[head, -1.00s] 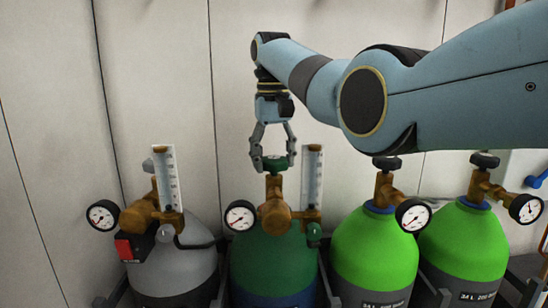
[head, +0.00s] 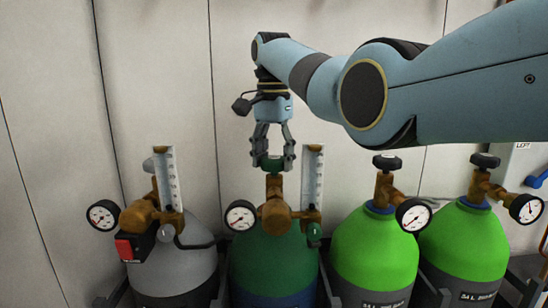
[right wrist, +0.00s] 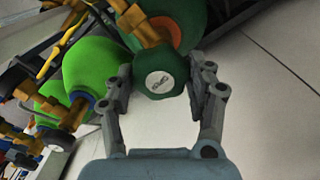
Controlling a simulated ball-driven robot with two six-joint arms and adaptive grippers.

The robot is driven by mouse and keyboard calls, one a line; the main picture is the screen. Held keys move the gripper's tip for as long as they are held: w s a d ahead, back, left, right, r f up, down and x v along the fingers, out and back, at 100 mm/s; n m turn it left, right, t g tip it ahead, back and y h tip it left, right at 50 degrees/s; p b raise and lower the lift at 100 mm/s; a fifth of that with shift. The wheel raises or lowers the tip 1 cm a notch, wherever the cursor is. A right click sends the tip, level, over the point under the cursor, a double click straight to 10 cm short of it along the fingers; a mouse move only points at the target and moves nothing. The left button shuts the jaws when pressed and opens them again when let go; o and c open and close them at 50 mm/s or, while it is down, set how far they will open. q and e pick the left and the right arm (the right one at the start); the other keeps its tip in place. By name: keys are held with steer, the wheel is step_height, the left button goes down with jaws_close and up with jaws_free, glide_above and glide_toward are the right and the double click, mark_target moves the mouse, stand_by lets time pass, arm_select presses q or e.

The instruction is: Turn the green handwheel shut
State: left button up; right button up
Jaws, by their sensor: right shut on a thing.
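The green handwheel (head: 272,164) sits on top of the brass valve (head: 274,190) of the dark green cylinder (head: 272,262). My right gripper (head: 273,162) comes down from above and is shut on the handwheel, one finger on each side. In the right wrist view the handwheel (right wrist: 160,76), with a pale round label, lies between the fingertips (right wrist: 163,80) of the right gripper. My left gripper is not in view.
A flowmeter tube (head: 312,176) stands close right of the handwheel, and a gauge (head: 240,216) is at its left. A grey cylinder (head: 180,262) stands left; two bright green cylinders (head: 372,245) stand right. A pale wall (head: 160,70) is behind.

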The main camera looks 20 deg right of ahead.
mark_target(273, 157)
steer(key=shift+m, duration=0.8)
steer(key=o, duration=1.2)
step_height(273, 157, up, 12)
steer(key=shift+w, duration=0.1)
